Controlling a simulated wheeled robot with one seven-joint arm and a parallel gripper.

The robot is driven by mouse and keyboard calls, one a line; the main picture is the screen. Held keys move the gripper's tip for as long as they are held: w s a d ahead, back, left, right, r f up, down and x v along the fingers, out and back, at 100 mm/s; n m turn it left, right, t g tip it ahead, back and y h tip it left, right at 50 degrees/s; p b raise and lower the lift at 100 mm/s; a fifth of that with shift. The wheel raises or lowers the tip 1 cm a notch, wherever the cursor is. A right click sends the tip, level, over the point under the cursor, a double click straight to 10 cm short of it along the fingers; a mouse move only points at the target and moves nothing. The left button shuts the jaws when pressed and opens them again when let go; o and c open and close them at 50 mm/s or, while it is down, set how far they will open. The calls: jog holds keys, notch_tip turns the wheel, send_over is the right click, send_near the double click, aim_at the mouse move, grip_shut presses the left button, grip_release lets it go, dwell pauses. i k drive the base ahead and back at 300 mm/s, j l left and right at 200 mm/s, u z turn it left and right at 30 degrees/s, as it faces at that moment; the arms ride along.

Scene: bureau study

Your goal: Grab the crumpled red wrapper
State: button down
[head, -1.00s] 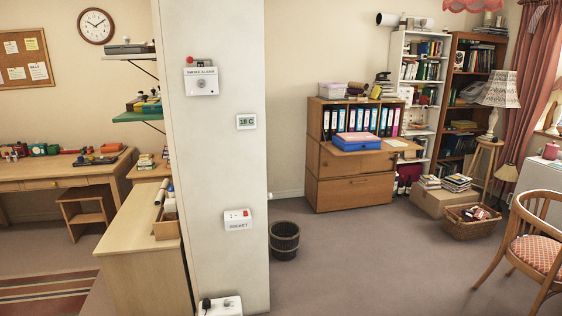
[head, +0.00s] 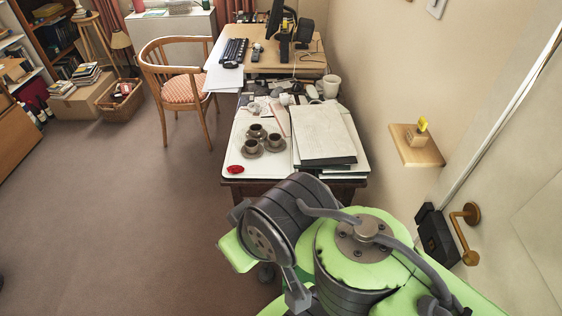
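The crumpled red wrapper (head: 235,169) lies in the head view on the near left corner of the white-topped desk (head: 237,140), close to the edge. It is small and bright red. Several dark cups on saucers (head: 262,143) stand just behind it. My green and grey arm fills the lower right of the view, in front of the desk's near edge. I cannot make out my gripper's fingers in this view.
A stack of papers (head: 322,136) covers the desk's right side. A keyboard (head: 234,51) and monitor stand farther back. A wooden chair (head: 180,88) is left of the desk. The floor (head: 130,220) at left is clear.

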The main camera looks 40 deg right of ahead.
aim_at(234, 170)
jog(key=z, duration=0.75)
jog(key=j+z, duration=0.15)
jog(key=j, duration=0.35)
jog(key=i+j+z, duration=0.15)
jog(key=j, duration=0.2)
jog(key=i+j+z, duration=0.15)
jog(key=j, duration=0.2)
jog(key=i+j+z, duration=0.15)
jog(key=j, duration=0.25)
jog(key=i+j+z, duration=0.2)
jog(key=j, duration=0.25)
jog(key=i+j+z, duration=0.3)
jog(key=i+j, duration=0.15)
jog(key=i+j+z, duration=0.3)
jog(key=i+j, duration=0.2)
